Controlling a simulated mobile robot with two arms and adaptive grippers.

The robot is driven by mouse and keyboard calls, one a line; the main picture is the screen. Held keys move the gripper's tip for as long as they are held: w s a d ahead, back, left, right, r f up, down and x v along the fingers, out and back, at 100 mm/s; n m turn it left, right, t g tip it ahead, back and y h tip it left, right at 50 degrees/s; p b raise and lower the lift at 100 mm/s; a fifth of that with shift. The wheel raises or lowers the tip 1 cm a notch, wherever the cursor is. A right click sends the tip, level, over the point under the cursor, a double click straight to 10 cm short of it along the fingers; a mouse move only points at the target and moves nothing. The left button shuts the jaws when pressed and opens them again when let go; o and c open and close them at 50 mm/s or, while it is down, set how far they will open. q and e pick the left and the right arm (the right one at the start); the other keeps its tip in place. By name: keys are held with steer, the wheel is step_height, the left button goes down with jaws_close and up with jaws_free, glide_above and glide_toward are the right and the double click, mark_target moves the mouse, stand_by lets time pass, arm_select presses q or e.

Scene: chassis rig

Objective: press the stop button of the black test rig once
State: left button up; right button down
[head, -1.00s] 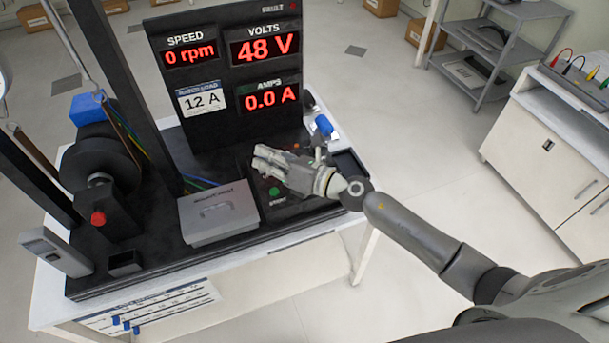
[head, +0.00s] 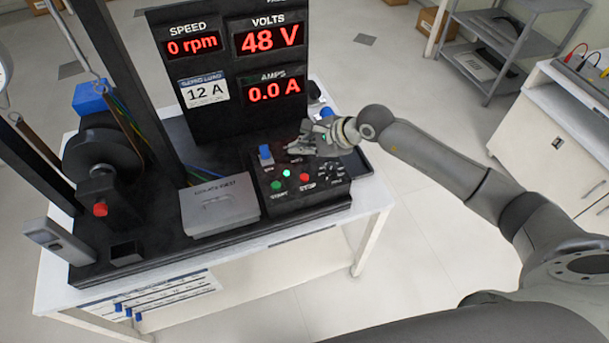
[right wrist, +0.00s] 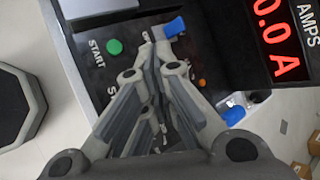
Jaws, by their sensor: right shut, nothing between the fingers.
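The black test rig (head: 230,120) stands on a white table. Its sloped control box (head: 310,201) carries a red STOP button (head: 304,178), a green START button (head: 275,185) and a small bright green lamp (head: 286,173). My right gripper (head: 292,150) is shut and empty, above the back part of the box, behind the STOP button in the head view. In the right wrist view its closed fingertips (right wrist: 153,42) point between the START button (right wrist: 115,46) and a blue lever (right wrist: 174,27). The STOP button is hidden there by the fingers. My left gripper is not in view.
The blue lever (head: 265,152) stands up near the fingertips. The display panel (head: 230,100) rises behind, reading 0 rpm, 48 V and 0.0 A. A grey lidded box (head: 219,207) sits left of the control box. The space in front of the control box is clear.

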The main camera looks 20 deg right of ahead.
steer(key=shift+f, duration=0.2)
steer(key=b, duration=0.4)
glide_above(303, 179)
step_height(303, 179, down, 7)
steer(key=shift+f+b, duration=0.8)
steer(key=shift+b, duration=0.05)
stand_by(0.6)
steer(key=shift+f+b, duration=0.35)
steer(key=shift+b, duration=0.15)
steer(key=shift+f+b, duration=0.5)
steer(key=shift+b, duration=0.05)
stand_by(0.5)
steer(key=shift+r, duration=0.1)
steer(key=shift+r+p, duration=0.45)
steer(key=shift+r, duration=0.35)
steer(key=shift+r, duration=0.15)
